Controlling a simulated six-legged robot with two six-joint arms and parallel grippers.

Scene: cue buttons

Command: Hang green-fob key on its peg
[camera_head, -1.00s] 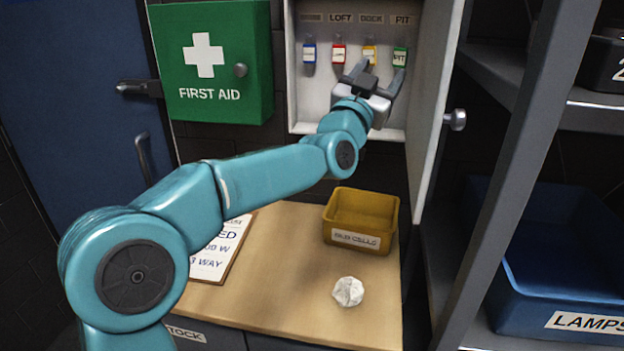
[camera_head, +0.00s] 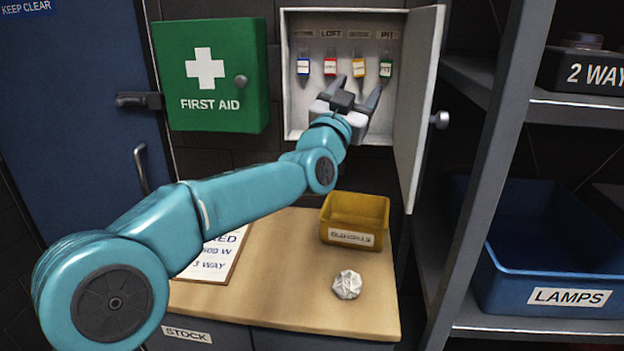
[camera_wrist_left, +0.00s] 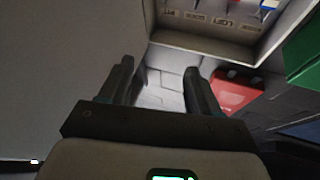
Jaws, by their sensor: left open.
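The green-fob key (camera_head: 386,69) hangs at the right end of the row in the open key cabinet (camera_head: 292,112), below the PIT label. Its peg and upper part are too small to make out. My left gripper (camera_head: 356,91) is open and empty, in front of the cabinet, a little below and left of the green fob and apart from it. In the left wrist view the two fingers (camera_wrist_left: 160,85) are spread with nothing between them. My right gripper shows in neither view.
Blue (camera_head: 303,67), red (camera_head: 330,66) and yellow (camera_head: 358,68) fobs hang left of the green one. The cabinet door (camera_head: 418,100) stands open at right. A green first aid box (camera_head: 210,80) is at left. A yellow bin (camera_head: 352,237) and crumpled paper (camera_head: 347,285) sit on the worktop below.

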